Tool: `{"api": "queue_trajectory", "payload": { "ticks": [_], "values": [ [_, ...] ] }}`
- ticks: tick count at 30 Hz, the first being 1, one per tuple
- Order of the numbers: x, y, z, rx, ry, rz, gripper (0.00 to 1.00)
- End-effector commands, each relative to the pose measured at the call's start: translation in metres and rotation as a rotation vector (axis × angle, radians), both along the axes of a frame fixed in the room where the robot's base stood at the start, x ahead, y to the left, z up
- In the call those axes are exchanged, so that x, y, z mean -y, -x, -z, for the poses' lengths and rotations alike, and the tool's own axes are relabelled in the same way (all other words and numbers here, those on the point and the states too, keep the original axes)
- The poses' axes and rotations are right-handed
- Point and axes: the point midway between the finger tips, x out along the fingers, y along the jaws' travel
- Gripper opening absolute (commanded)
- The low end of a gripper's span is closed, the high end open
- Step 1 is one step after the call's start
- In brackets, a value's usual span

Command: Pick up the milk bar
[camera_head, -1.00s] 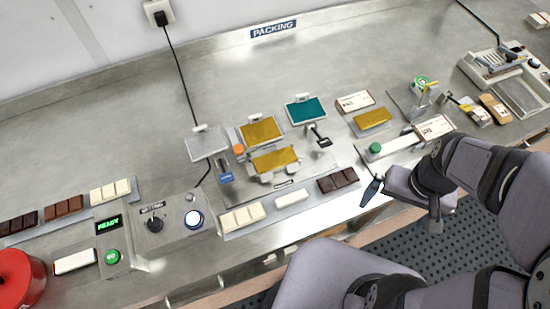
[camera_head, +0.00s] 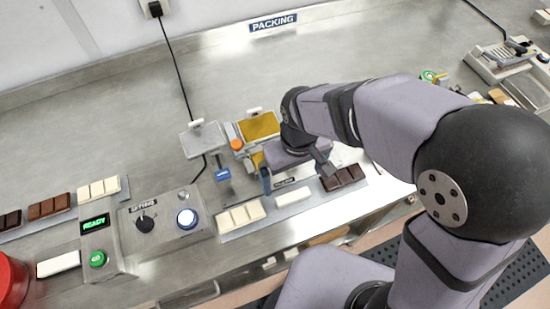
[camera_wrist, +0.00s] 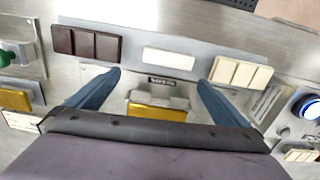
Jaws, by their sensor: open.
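A medium-brown three-piece bar (camera_head: 48,207), which looks like the milk bar, lies in the left row between a darker bar (camera_head: 10,219) and a cream bar (camera_head: 98,188). Another dark brown bar (camera_head: 343,177) lies on the front tray; it also shows in the wrist view (camera_wrist: 88,44). My gripper (camera_wrist: 160,76) is open and empty, low over the fixture behind the front tray, well right of the left row. In the wrist view a plain white block (camera_wrist: 168,59) lies just beyond and between its fingertips, apart from them. A cream bar (camera_wrist: 241,74) lies beside that block.
The control box (camera_head: 163,220) with a blue-lit button and the READY panel (camera_head: 95,225) stand between the left row and front tray. A gold mould plate (camera_wrist: 157,112) lies under my gripper. A red drum (camera_head: 10,278) is at lower left. The back of the bench is clear.

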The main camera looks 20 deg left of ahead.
Motion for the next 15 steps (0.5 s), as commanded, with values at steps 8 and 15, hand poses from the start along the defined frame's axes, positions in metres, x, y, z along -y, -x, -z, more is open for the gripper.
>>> {"api": "queue_trajectory", "payload": {
  "ticks": [8,15],
  "values": [
    [-0.064,-0.051,-0.052,0.092,-0.100,0.008,1.00],
    [-0.063,-0.051,-0.060,0.076,-0.082,0.038,1.00]
  ]
}}
